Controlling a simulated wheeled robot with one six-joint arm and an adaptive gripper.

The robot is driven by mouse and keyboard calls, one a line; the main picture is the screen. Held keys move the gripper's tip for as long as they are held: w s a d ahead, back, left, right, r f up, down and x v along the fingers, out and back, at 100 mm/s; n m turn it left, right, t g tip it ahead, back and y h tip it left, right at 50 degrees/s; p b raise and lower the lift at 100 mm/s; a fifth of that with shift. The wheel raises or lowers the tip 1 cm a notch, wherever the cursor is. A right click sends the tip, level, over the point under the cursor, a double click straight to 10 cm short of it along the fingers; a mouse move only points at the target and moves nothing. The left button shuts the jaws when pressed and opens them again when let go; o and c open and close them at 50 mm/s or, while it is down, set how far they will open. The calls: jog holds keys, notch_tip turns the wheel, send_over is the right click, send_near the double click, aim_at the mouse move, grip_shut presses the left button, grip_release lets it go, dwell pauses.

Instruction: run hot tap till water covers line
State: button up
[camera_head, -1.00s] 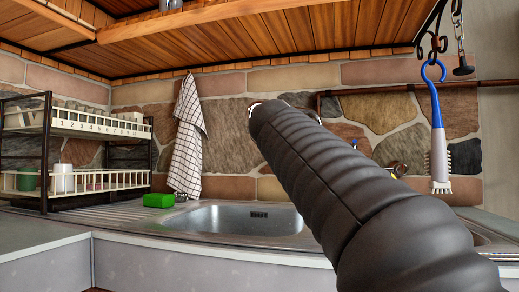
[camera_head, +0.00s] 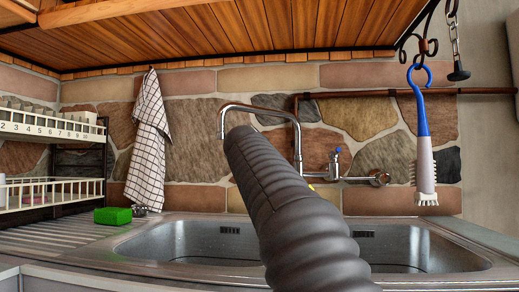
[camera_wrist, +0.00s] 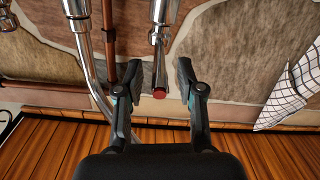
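A chrome tap (camera_head: 297,150) is on the stone wall behind the sink. Its spout bends down at the left, and no water shows at its end. A blue-marked handle (camera_head: 337,153) is at its right. In the wrist view, a red-tipped handle (camera_wrist: 159,92) is between the fingers of my gripper (camera_wrist: 160,68). The fingers are open, with a gap on each side of it. In the head view my arm hides the gripper and this handle. The left basin (camera_head: 185,242) is partly visible; a thin dark line (camera_head: 235,262) shows low in it.
A right basin (camera_head: 415,245) is beside it. A green sponge (camera_head: 113,216) is on the drainboard, near a rack (camera_head: 55,190) and a checked towel (camera_head: 148,150). A blue-handled brush (camera_head: 424,150) hangs at right. A wooden shelf (camera_head: 220,30) is overhead.

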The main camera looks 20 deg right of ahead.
jog(key=shift+p+x, duration=0.5)
jog(key=shift+x, duration=1.65)
grip_shut()
